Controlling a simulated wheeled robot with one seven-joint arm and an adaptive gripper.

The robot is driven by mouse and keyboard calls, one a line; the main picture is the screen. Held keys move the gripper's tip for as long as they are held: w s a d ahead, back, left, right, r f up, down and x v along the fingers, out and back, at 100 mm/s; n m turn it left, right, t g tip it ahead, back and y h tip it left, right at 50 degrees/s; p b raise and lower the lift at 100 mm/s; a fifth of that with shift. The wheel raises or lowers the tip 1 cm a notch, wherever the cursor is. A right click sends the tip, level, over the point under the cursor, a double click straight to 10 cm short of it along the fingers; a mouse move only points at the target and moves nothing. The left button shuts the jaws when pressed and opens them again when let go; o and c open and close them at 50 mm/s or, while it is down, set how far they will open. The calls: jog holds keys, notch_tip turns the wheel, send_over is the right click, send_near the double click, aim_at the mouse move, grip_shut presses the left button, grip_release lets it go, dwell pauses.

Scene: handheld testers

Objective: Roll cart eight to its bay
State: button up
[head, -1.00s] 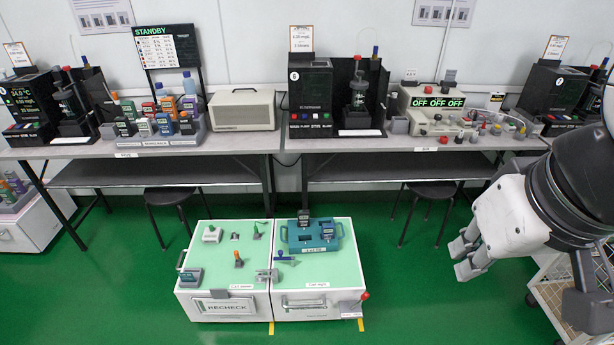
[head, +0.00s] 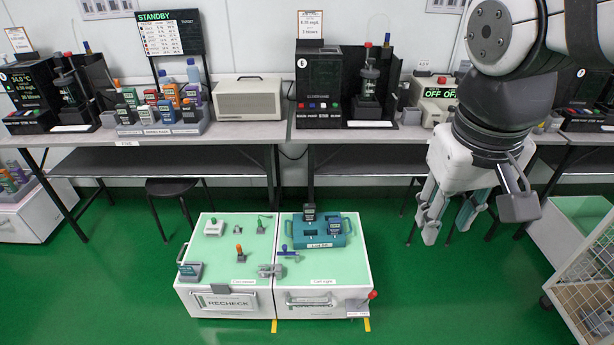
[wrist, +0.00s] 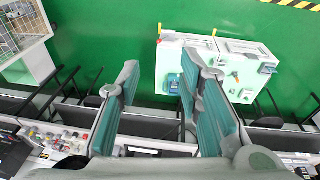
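Cart eight (head: 345,262) is the right one of two white, green-topped carts standing side by side on the floor. Its label looks like "Cart eight". It has a front handle (head: 310,300) and a red-knobbed lever (head: 372,296) at its front right corner. A teal tray (head: 318,232) with testers sits on top. A grey latch-like piece (head: 270,270) lies across the seam with the left cart (head: 222,258). My gripper (head: 446,222) hangs open and empty, right of cart eight and apart from it. Its spread fingers show in the wrist view (wrist: 160,80), with cart eight (wrist: 170,60) beyond.
A wire-sided trolley (head: 590,250) stands at the right. Benches (head: 350,132) with test stations run along the back wall, with a stool (head: 170,186) underneath. Yellow floor marks (head: 367,324) show at cart eight's front. Green floor is open in front and between cart and trolley.

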jog(key=w+a+f+n+h+b, duration=0.1)
jog(key=w+a+f+h+b, duration=0.3)
jog(key=w+f, duration=0.6)
jog(key=w+a+f+n+g+h+b, duration=0.1)
jog(key=w+a+f+b, duration=0.45)
jog(key=f, duration=0.85)
jog(key=w+a+f+n+h+b, duration=0.1)
jog(key=w+a+f+h+b, duration=0.35)
jog(key=f, duration=0.75)
jog(key=w+a+f+n+t+h+b, duration=0.15)
jog(key=a+f+b, duration=0.25)
jog(key=f, duration=0.7)
jog(key=w+a+f+n+t+b, duration=0.25)
jog(key=a+f+b, duration=0.2)
jog(key=f, duration=0.55)
jog(key=n+t+b, duration=0.3)
jog(key=t+b, duration=0.4)
send_near(309, 303)
jog(key=b+x, duration=0.1)
jog(key=x, duration=0.2)
jog(key=b+x, duration=0.1)
jog(key=x, duration=0.2)
jog(key=b+x, duration=0.1)
jog(key=x, duration=0.3)
jog(key=shift+f, duration=0.4)
grip_shut()
